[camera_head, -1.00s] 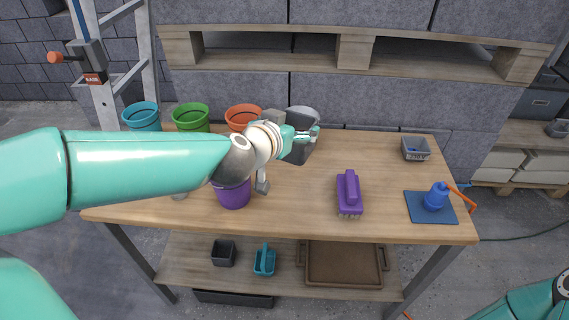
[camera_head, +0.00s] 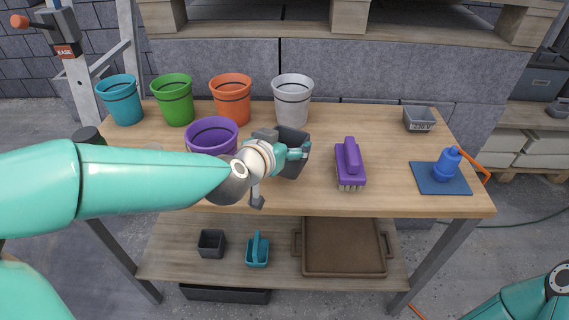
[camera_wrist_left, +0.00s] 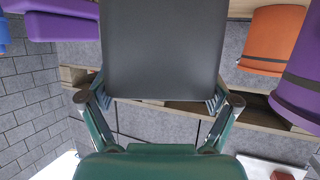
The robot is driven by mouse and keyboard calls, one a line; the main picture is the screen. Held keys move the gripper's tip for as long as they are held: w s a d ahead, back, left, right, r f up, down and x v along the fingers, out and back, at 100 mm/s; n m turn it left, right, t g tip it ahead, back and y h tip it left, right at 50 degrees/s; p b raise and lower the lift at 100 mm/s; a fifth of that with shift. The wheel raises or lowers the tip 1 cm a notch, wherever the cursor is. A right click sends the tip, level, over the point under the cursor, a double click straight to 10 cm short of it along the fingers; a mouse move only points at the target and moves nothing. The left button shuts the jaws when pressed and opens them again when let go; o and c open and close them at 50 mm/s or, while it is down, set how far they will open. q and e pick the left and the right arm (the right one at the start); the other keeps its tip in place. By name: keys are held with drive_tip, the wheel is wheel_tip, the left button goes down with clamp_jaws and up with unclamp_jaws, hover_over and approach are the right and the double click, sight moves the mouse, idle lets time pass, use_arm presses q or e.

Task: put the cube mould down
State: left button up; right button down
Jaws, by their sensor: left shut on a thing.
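The cube mould (camera_head: 295,138) is a dark grey open box, held over the middle of the table (camera_head: 400,190). My left gripper (camera_head: 298,153) is shut on it. In the left wrist view the mould (camera_wrist_left: 163,45) fills the upper middle, between the two fingers of my left gripper (camera_wrist_left: 160,100). The gripper and wrist hide part of the mould in the head view. I cannot tell whether its underside touches the tabletop. Part of my right arm shows at the lower right, but its gripper is out of view.
Teal (camera_head: 121,104), green (camera_head: 175,103), orange (camera_head: 231,102) and white (camera_head: 292,103) buckets line the back; a purple bucket (camera_head: 211,134) stands nearer. A purple brush (camera_head: 350,165), small grey bin (camera_head: 419,118) and blue mat (camera_head: 425,180) are to the right. Bare wood lies between.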

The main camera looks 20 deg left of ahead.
use_arm(q)
wheel_tip(320, 180, down, 4)
drive_tip(key=shift+f+b, duration=0.1)
drive_tip(key=shift+b, duration=1.15)
drive_tip(key=o, duration=1)
drive_tip(key=shift+o, duration=0.2)
